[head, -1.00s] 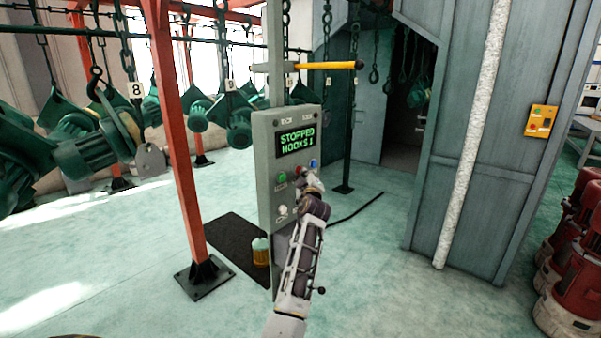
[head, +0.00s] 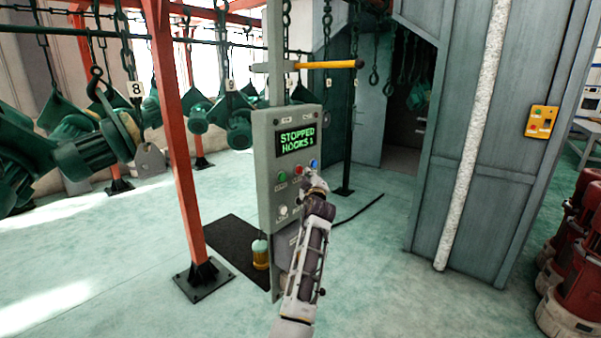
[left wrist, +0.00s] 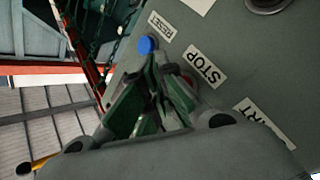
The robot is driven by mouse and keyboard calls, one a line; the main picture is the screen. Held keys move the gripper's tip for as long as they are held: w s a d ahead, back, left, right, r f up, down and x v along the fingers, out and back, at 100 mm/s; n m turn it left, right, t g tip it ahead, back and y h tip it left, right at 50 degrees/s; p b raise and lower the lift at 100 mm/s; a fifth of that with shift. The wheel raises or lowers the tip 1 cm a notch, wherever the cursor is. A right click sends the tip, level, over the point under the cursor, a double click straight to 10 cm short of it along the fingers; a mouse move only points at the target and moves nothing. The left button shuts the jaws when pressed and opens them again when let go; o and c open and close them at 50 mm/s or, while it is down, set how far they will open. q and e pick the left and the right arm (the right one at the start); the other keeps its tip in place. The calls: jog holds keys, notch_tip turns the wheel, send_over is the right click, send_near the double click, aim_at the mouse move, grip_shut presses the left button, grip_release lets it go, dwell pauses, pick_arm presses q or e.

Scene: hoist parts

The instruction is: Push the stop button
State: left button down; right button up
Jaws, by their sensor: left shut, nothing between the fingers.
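The grey control panel (head: 265,190) stands on a post, and its display (head: 296,140) reads STOPPED HOOKS 1. Below it are a green button (head: 282,177), a red button (head: 297,171) and a blue button (head: 314,163). In the left wrist view the STOP label (left wrist: 205,67) lies right of my fingers, and the blue button (left wrist: 147,45) by the RESET label is just beyond them. The red button there is mostly hidden behind the fingers. My left gripper (head: 313,179) is shut and empty, close to the panel just below the red and blue buttons. Contact cannot be told.
A yellow bar (head: 330,65) sticks out above the panel. A red post (head: 178,150) stands to its left and a grey cabinet (head: 475,150) to its right. Green hoists (head: 90,145) hang at left. A lantern-like jar (head: 261,252) sits at the panel's foot.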

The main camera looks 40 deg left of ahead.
pick_arm(q)
jog(key=shift+d, duration=0.1)
jog(key=d+b, duration=0.1)
jog(key=d, duration=0.1)
jog(key=d+b, duration=0.2)
jog(key=d, duration=0.1)
jog(key=shift+s, duration=0.2)
jog(key=shift+a, duration=0.1)
dwell(0.8)
